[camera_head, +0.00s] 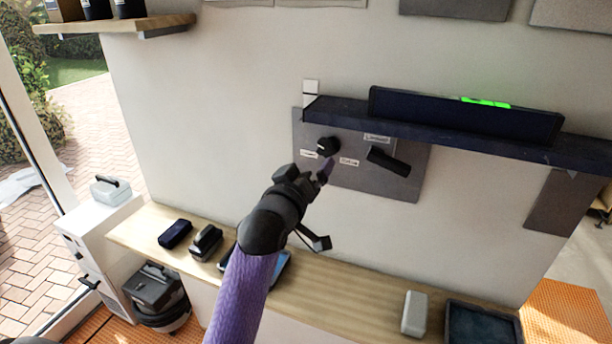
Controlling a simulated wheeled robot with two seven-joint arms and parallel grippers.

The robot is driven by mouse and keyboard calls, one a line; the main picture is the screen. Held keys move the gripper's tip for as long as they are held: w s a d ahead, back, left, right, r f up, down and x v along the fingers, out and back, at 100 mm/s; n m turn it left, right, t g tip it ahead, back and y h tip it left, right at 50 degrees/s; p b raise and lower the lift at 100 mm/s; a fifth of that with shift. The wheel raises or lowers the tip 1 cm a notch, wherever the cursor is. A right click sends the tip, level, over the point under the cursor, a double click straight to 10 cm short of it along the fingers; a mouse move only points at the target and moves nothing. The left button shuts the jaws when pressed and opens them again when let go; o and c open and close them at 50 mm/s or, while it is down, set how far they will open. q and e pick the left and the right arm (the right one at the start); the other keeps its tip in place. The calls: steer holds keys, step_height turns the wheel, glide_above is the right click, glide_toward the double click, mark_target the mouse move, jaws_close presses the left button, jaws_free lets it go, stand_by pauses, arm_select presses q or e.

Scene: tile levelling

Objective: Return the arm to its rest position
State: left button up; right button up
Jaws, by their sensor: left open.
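My left arm (245,290), with a purple sleeve, reaches up from the bottom of the head view towards the wall. My left gripper (318,177) is open, with nothing seen between its fingers. It is in front of the lower left part of a grey wall panel (415,185), just below a round black knob (327,147). I cannot tell whether it touches the panel. A dark lever or handle (388,161) is to the right of the knob, and small white labels are on the panel. My right gripper is not in view.
A dark shelf (470,138) juts out above the panel, bearing a long dark bar (440,108) with a green lit strip. Below, a wooden counter (350,290) holds dark cases (206,243), a pale block (414,313) and a dark tray (450,318). A white cabinet (95,225) stands left.

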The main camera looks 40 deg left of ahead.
arm_select(q)
steer(key=shift+v, duration=0.95)
